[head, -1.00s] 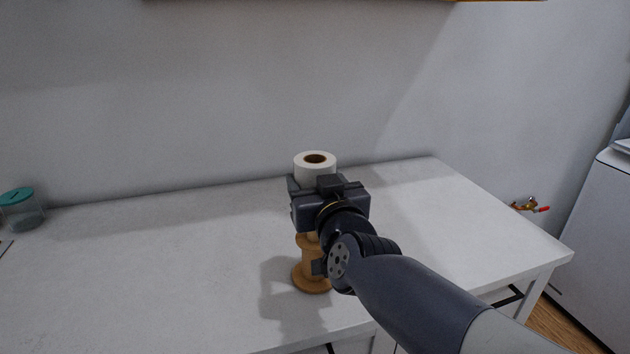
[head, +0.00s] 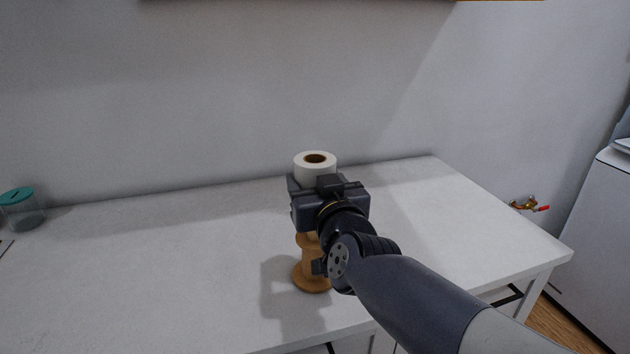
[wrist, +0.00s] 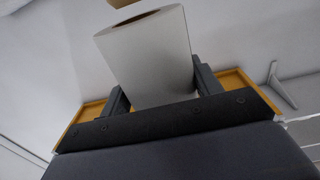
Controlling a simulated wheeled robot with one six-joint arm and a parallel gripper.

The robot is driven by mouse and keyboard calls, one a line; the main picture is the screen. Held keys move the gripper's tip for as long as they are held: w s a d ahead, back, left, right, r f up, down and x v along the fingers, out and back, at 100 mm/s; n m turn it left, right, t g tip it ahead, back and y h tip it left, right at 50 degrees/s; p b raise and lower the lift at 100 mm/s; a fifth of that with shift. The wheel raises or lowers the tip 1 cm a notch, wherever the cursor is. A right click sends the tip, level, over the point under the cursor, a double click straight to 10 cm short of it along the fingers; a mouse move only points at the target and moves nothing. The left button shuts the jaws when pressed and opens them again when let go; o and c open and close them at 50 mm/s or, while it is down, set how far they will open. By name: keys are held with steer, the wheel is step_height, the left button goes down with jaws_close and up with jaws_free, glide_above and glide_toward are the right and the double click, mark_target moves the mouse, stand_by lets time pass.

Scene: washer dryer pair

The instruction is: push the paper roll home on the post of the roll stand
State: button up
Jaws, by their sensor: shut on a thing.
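The white paper roll (head: 315,170) is upright, with its brown core showing at the top. My gripper (head: 314,188) is shut on the roll from the near side. In the wrist view the roll (wrist: 150,58) stands between the two fingers of my gripper (wrist: 156,92). The wooden roll stand (head: 312,275) is on the counter below the gripper, its round base and lower part showing. My gripper hides the roll's lower end and the upper part of the stand, so I cannot tell how the roll sits on the post.
The white counter (head: 160,270) is mostly clear around the stand. A jar with a teal lid (head: 20,208) stands at the far left. A white wall (head: 230,90) is behind. A brass valve with a red handle (head: 530,204) and a white appliance (head: 600,240) are at the right.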

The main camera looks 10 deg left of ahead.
steer(key=shift+f+b, duration=2.35)
steer(key=shift+f, duration=0.25)
steer(key=o, duration=1.1)
steer(key=shift+s, duration=0.1)
steer(key=p+v, duration=0.2)
steer(key=v, duration=0.8)
steer(key=shift+s+d, duration=0.25)
